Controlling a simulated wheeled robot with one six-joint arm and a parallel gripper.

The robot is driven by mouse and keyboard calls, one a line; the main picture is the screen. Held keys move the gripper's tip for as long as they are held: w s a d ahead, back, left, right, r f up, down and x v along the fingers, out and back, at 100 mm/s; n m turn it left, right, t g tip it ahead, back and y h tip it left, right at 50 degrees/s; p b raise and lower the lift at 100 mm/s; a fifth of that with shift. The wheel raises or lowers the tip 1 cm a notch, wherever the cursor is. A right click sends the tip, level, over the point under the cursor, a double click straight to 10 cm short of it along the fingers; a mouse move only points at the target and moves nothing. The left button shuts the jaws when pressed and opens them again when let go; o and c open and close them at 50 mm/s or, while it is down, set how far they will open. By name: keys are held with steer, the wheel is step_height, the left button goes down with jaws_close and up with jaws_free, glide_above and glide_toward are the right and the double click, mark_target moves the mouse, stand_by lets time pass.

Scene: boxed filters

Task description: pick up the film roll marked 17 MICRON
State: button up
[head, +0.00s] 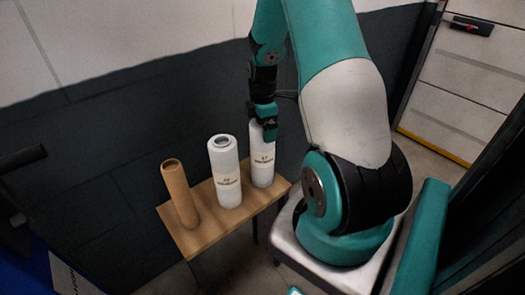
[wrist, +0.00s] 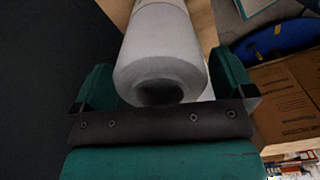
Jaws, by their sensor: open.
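Two white film rolls and a brown tube stand upright in a row on a small wooden stand. The right roll (head: 262,168) has a pale label that seems to read 17, but the print is too small to be sure. The middle roll (head: 225,172) has a similar label with a different number, also hard to read. My gripper (head: 264,130) is at the top of the right roll. In the wrist view a white roll's open end (wrist: 160,52) lies between the spread fingers of my gripper (wrist: 163,90). Contact on its sides cannot be told.
The brown tube (head: 180,194) stands at the left end of the wooden stand (head: 197,237), leaning slightly. The middle roll is close beside the right one. A dark wall (head: 90,130) is behind. Cardboard boxes (wrist: 285,95) show at the right of the wrist view.

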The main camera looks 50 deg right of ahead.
steer(key=shift+f, duration=0.85)
steer(key=c, duration=1.7)
steer(key=shift+c, duration=0.2)
steer(key=shift+r, duration=0.15)
